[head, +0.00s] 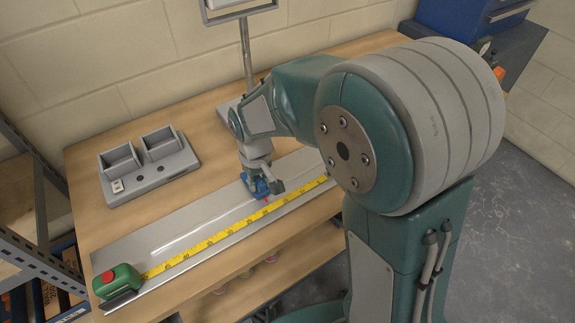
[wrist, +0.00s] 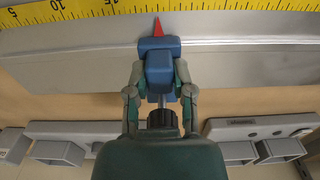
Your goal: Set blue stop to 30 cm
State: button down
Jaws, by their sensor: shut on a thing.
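The blue stop (head: 257,187) sits on the long metal rail (head: 185,228), right of its middle. My gripper (head: 258,178) comes down on it from above. In the wrist view the stop (wrist: 158,68) is between the two fingers of my gripper (wrist: 160,85), which are shut on it. Its red pointer (wrist: 157,27) points at the yellow tape (wrist: 220,22). Marks 5 and 10 show left of the pointer, with numbers rising to the right. The 30 mark is not clearly legible.
A green tape case (head: 118,282) with a red button sits at the rail's left end. A grey holder with two bins (head: 150,170) stands at the back left of the wooden bench (head: 90,165). A metal stand (head: 247,60) rises behind my gripper.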

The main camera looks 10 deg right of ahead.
jog(key=s+a, duration=0.1)
jog(key=a, duration=0.2)
jog(key=s+a, duration=0.2)
jog(key=a, duration=0.1)
jog(key=s+a, duration=0.1)
jog(key=a, duration=0.3)
jog(key=shift+s+f, duration=0.1)
jog(key=shift+s, duration=0.1)
jog(key=shift+c, duration=2.4)
grip_release()
jog(key=shift+a, duration=0.1)
notch_tip(320, 180, up, 12)
jog(key=shift+w, duration=0.1)
